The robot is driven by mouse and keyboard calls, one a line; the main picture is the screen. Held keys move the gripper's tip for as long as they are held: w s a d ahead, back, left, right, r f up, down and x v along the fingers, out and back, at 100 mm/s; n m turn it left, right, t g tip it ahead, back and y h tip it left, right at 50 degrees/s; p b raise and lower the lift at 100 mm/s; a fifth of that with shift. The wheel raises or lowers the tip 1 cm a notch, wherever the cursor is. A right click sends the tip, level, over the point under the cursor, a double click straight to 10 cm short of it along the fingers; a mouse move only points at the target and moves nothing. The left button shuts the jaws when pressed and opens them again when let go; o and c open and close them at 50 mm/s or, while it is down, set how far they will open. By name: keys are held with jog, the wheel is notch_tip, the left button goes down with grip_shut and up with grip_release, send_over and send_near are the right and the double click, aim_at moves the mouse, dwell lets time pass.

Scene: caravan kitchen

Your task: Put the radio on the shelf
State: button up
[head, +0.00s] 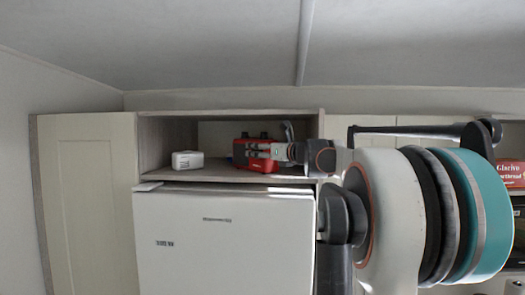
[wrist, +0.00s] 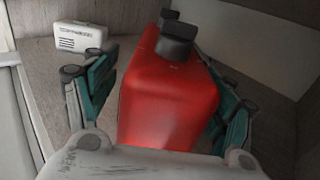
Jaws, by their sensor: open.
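A red box with black knobs on top, which I take to be the radio (head: 262,166), stands upright on the shelf (head: 216,174) above the fridge. It also fills the middle of the wrist view (wrist: 168,100). My gripper (head: 258,150) reaches into the shelf opening from the right. In the wrist view my gripper (wrist: 163,88) is open, with one green-padded finger on each side of the red box. A gap shows at the left finger; whether the right finger touches cannot be told. The box's lower front is hidden behind the gripper's palm.
A small white box (head: 187,160) sits on the shelf left of the red one; it also shows in the wrist view (wrist: 80,37). The white fridge (head: 225,240) stands below. A tall cabinet door (head: 90,200) is at left. Bare shelf lies between the boxes.

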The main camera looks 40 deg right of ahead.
jog(key=s+b, duration=0.1)
jog(key=s, duration=0.7)
jog(key=s+a+b, duration=0.1)
jog(key=s, duration=0.3)
jog(key=shift+b, duration=0.3)
jog(key=shift+w+a, duration=0.1)
